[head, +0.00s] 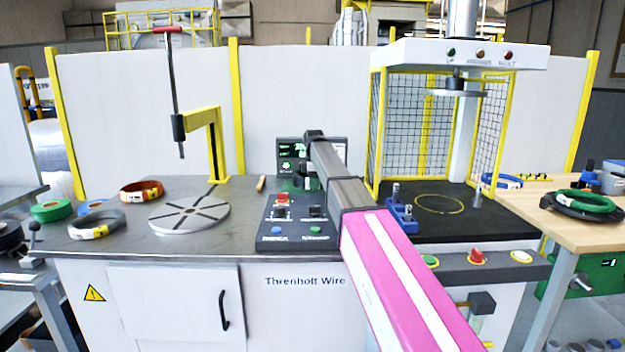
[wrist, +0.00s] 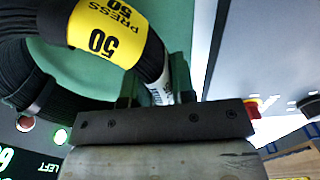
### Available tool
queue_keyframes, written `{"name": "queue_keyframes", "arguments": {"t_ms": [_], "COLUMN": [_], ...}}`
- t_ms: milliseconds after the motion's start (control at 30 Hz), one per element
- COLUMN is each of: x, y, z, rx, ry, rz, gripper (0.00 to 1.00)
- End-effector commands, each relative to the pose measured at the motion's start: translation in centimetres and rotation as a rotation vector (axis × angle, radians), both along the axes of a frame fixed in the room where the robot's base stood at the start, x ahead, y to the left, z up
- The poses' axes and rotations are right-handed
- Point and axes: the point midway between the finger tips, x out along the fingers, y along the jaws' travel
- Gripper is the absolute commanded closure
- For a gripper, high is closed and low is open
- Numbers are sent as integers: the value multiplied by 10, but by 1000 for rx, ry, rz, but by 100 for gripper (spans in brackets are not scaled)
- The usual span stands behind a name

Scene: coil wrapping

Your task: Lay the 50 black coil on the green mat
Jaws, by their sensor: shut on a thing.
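The black coil (wrist: 42,20) fills the upper left of the wrist view, with a yellow label (wrist: 105,40) reading 50 and PRESS. My gripper (wrist: 153,86) is shut on the coil's near side, beside the label. In the head view my arm reaches over the control panel and its end is mostly hidden, so the coil cannot be made out there. A green surface (wrist: 85,72) shows through the coil in the wrist view. I cannot tell whether it is the green mat, and no mat is clear in the head view.
A control panel (head: 297,222) stands mid-bench. Left are a round slotted plate (head: 189,215), a grey coil (head: 95,224), an orange coil (head: 141,191) and a green roll (head: 50,211). Right are a caged press (head: 440,203), a blue coil (head: 502,181) and a green coil (head: 585,202).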

Motion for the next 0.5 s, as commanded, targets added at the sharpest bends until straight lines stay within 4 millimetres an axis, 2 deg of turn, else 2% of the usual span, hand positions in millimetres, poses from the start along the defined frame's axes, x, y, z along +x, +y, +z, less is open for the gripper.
{"name": "queue_keyframes", "arguments": {"t_ms": [167,500], "x": [0,0], "y": [0,0], "z": [-18,-20], "rx": [0,0], "ry": [-1,-2], "rz": [0,0], "gripper": [100,100]}}
